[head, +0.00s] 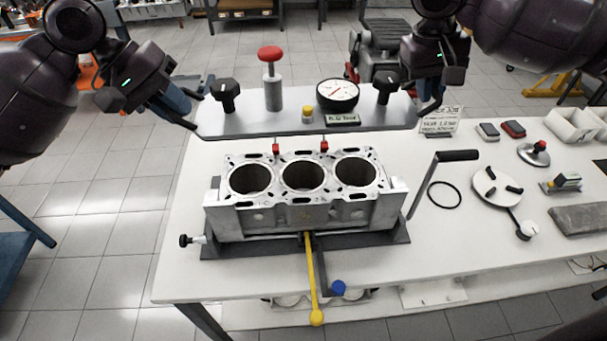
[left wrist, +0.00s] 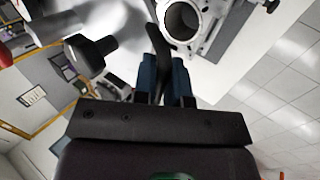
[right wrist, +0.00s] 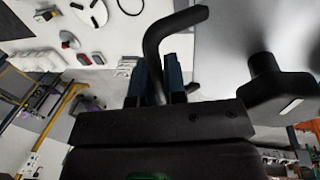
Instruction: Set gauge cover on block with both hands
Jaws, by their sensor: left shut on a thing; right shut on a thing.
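The gauge cover (head: 295,124) is a grey plate bearing a white dial, two black knobs, a red-topped post and a small yellow cap. It is behind the engine block (head: 305,205) in the head view, and appears held above the table. The block shows three open bores in its top. My left gripper (head: 183,108) is shut on the cover's left black handle, which shows between blue fingers in the left wrist view (left wrist: 165,72). My right gripper (head: 430,95) is shut on the right handle, seen in the right wrist view (right wrist: 158,75).
The block sits in a dark stand on the white table (head: 180,270). Two red-topped pins (head: 276,148) stand at its back edge. A black crank handle (head: 455,156) rises right of it. A yellow lever (head: 312,285) projects in front. Tools and bins crowd the table's right side.

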